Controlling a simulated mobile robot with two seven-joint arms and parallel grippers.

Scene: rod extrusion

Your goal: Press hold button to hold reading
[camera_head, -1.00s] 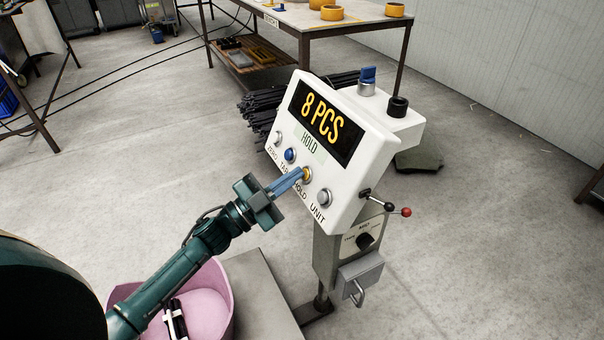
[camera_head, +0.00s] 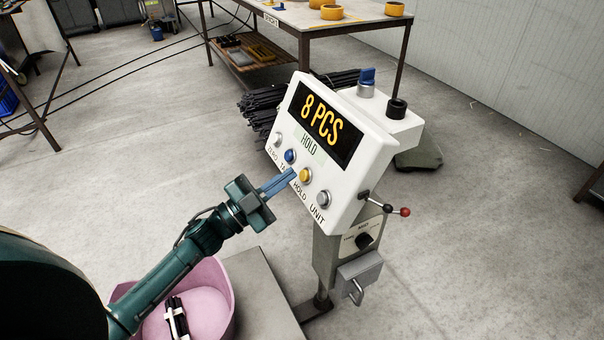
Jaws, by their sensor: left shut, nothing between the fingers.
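The white indicator box (camera_head: 354,184) stands tilted on a grey post. Its dark display (camera_head: 321,122) reads "8 PCS", with the word HOLD (camera_head: 309,145) beneath it. A grey zero button (camera_head: 278,139) is at the far left. My left gripper (camera_head: 291,174) is shut and empty, its tips just left of the yellow button and seemingly apart from it. My right gripper is not in view.
A pink bin (camera_head: 222,298) with dark pieces in it stands below my left arm. Black rods (camera_head: 262,112) lie behind the box, near a table (camera_head: 290,20).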

